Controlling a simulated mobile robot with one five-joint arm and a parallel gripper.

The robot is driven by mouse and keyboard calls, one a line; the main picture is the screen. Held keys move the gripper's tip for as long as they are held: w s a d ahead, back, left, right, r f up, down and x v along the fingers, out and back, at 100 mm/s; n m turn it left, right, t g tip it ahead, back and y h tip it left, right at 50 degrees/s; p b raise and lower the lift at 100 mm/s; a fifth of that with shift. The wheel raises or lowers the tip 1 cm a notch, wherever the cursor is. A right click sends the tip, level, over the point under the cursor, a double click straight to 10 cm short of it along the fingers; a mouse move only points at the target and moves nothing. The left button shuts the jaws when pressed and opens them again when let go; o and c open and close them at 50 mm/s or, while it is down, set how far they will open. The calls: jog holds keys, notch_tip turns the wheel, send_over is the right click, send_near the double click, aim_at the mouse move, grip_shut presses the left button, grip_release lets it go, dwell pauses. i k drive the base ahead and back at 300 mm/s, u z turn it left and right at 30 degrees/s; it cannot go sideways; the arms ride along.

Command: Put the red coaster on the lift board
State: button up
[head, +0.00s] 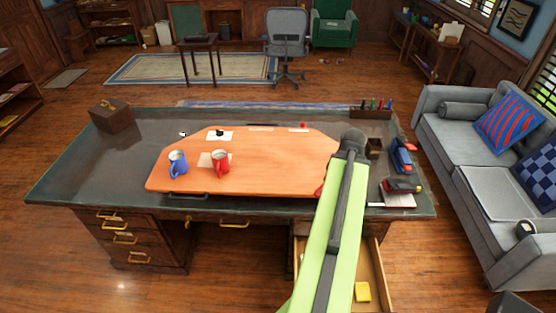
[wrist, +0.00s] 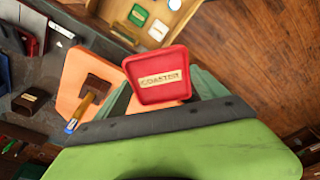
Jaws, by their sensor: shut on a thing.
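The red coaster (wrist: 158,76), a rounded square with a pale "COASTER" label, is held at my gripper (wrist: 165,106) in the wrist view. My gripper is shut on its near edge; the fingertips are mostly hidden. In the head view my arm reaches over the right end of the orange lift board (head: 255,178), and the gripper is hidden behind the arm. A small red patch shows beside the arm there; I cannot tell if it is the coaster. The orange board also shows in the wrist view (wrist: 78,70), below and beside the coaster.
A blue mug (head: 178,162) and a red mug (head: 220,161) stand on the board's left part. The desk (head: 90,165) holds a wooden box (head: 111,117), a stapler (head: 403,186) and a pen rack (head: 371,113). A drawer (head: 383,283) stands open below the arm.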

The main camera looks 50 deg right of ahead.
aim_at(304, 171)
jog(key=z, duration=0.35)
jog(key=i, duration=1)
